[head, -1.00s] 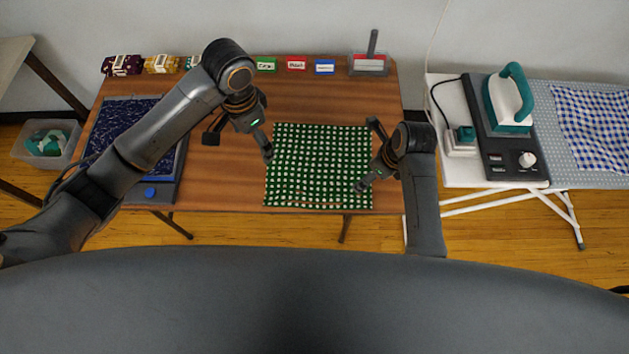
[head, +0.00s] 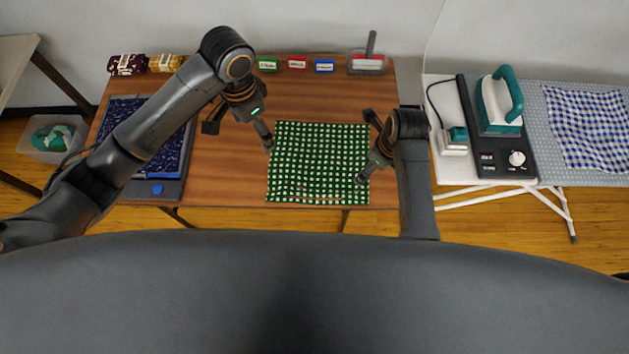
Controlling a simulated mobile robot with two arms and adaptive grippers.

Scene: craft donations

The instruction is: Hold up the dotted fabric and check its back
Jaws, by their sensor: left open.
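The dotted fabric (head: 315,160) is green with rows of white spots. It lies spread out, face up, on the brown wooden table (head: 225,175), close to its front edge. Its back is hidden. My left gripper (head: 240,138) is open and empty, with one finger by the fabric's upper left edge and the other out over bare wood. My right gripper (head: 367,148) is at the fabric's right edge, its fingers spread apart. One of its fingertips overlaps the fabric in the picture; I cannot tell whether it touches.
A dark blue patterned cloth on a board (head: 159,186) lies at the table's left. Bundles (head: 126,64), label cards (head: 297,62) and a lint roller-like tool (head: 368,62) line the back. At right, an iron (head: 497,102) stands by an ironing board (head: 556,165) with checked cloth (head: 590,125).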

